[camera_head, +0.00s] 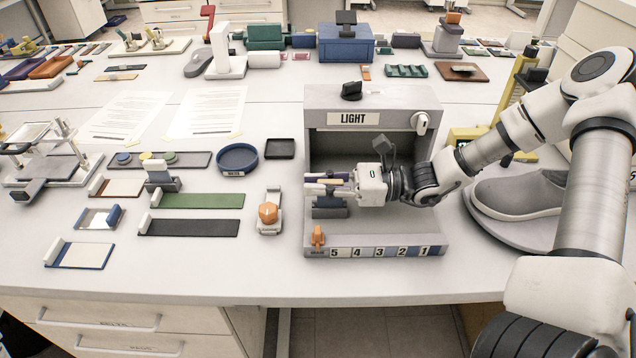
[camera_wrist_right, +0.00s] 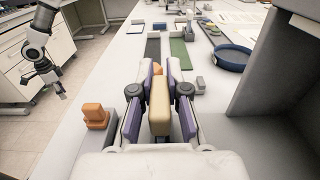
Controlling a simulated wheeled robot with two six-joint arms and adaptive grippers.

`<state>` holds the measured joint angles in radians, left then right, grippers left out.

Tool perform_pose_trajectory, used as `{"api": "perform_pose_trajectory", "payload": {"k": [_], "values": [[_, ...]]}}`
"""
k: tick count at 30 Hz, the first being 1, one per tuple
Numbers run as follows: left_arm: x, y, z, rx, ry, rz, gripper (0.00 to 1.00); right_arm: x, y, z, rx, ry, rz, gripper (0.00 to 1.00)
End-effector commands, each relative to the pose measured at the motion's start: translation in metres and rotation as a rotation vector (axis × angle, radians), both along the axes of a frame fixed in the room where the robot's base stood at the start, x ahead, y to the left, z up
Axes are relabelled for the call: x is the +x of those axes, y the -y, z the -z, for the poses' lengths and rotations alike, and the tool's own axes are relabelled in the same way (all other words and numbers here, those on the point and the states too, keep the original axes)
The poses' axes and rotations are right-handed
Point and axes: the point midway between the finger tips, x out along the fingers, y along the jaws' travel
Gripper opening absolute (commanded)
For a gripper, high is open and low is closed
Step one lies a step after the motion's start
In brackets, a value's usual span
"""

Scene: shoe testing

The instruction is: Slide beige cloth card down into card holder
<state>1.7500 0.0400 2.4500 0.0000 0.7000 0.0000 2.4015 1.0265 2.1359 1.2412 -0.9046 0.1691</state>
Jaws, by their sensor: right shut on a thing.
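My right gripper (camera_head: 322,187) reaches from the right into the front of the grey light box (camera_head: 375,103). It is shut on the beige cloth card (camera_wrist_right: 160,106), whose beige end shows between the purple finger pads in the right wrist view. The rest of the card is hidden by the fingers. A dark blue block (camera_head: 330,212), apparently the card holder, stands on the box floor just below the fingers. I cannot tell whether the card touches it. My left gripper (camera_wrist_right: 48,80) hangs away at the left of the right wrist view, too small to read.
An orange knob (camera_head: 318,236) and a numbered strip (camera_head: 385,252) line the box's front edge. A blue round dish (camera_head: 237,158) and green (camera_head: 200,201) and black (camera_head: 190,228) strips lie left of the box. A grey shoe (camera_head: 520,193) stands right, beneath my arm.

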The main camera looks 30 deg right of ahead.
Motion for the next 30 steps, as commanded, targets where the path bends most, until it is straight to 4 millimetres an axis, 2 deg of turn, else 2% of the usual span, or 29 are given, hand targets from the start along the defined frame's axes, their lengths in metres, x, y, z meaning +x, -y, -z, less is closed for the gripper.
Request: {"api": "perform_pose_trajectory", "payload": {"k": [9, 10, 12, 23, 26, 30], "values": [[0.0, 0.0, 0.009, 0.0, 0.0, 0.0, 0.4, 0.0, 0.0, 0.009, 0.0, 0.0, 0.0, 0.0], [0.0, 0.0, 0.008, 0.0, 0.0, 0.0, 0.4, 0.0, 0.0, 0.007, 0.0, 0.0, 0.0, 0.25], [0.0, 0.0, 0.007, 0.0, 0.0, 0.0, 0.4, 0.0, 0.0, 0.007, 0.0, 0.0, 0.0, 0.43], [0.0, 0.0, 0.007, 0.0, 0.0, 0.0, 0.4, 0.0, 0.0, 0.002, 0.002, 0.003, 0.0, 0.43], [0.0, 0.0, 0.007, 0.0, 0.0, 0.0, 0.4, 0.0, 0.0, -0.013, 0.003, 0.007, 0.0, 0.43], [0.0, 0.0, 0.007, 0.0, 0.0, 0.0, 0.4, 0.0, 0.0, -0.043, 0.003, 0.01, 0.0, 0.43]]}}
